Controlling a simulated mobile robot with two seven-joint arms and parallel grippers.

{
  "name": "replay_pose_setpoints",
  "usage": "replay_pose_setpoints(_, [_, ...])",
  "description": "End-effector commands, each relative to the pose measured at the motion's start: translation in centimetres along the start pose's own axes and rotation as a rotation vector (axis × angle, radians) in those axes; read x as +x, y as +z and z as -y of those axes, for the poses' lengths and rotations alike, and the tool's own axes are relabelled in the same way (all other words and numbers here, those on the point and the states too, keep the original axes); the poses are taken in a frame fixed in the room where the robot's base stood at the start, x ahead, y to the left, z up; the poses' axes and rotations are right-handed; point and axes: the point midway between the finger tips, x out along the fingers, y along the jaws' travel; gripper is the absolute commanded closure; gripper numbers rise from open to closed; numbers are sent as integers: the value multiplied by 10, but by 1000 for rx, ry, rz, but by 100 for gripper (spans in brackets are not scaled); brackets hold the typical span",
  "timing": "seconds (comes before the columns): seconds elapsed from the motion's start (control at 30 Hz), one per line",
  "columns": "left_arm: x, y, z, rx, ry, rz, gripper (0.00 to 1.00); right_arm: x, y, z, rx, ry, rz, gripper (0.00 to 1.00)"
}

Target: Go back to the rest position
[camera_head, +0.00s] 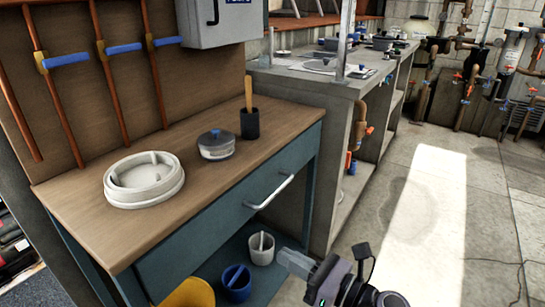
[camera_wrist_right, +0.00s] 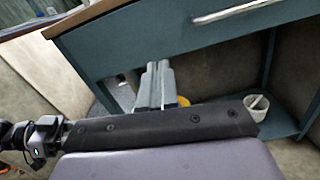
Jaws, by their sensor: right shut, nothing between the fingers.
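My right gripper (camera_head: 291,258) shows at the bottom of the head view, low in front of the workbench. It is shut and empty, with its fingers pressed together. In the right wrist view its fingertips (camera_wrist_right: 157,66) point toward the blue-green front of the bench (camera_wrist_right: 200,50). The gripper is apart from the bench and touches nothing that I can see. My left gripper does not show in either view.
The wooden benchtop (camera_head: 85,218) holds a white round ring-shaped part (camera_head: 144,180), a lidded grey pot (camera_head: 215,145) and a dark cup (camera_head: 250,124). A drawer handle (camera_head: 269,192) juts out. White (camera_head: 262,250) and blue (camera_head: 237,283) buckets stand below. The floor at right (camera_head: 420,240) is clear.

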Motion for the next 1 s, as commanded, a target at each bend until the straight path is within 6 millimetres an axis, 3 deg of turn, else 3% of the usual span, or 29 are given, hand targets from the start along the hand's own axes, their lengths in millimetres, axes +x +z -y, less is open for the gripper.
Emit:
replay_pose_setpoints(0.17, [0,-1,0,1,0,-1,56,-23,-6,-1,610,-154,136,100])
replay_pose_setpoints(0.27, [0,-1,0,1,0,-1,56,-48,-18,6,1056,-271,246,100])
replay_pose_setpoints(0.5, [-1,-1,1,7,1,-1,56,-122,-76,8,2049,-550,571,100])
replay_pose_setpoints(0.77, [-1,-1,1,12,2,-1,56,-195,-134,-25,2810,-802,992,100])
replay_pose_setpoints(0.8, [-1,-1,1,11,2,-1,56,-206,-141,-33,-2791,805,-1025,100])
replay_pose_setpoints(0.83, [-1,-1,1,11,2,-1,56,-213,-146,-39,-2702,786,-1022,100])
replay_pose_setpoints(0.87, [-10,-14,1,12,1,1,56,-209,-128,-37,-2732,788,-1025,100])
replay_pose_setpoints(1.0, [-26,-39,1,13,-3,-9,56,-211,-104,-38,-2739,800,-1037,100])
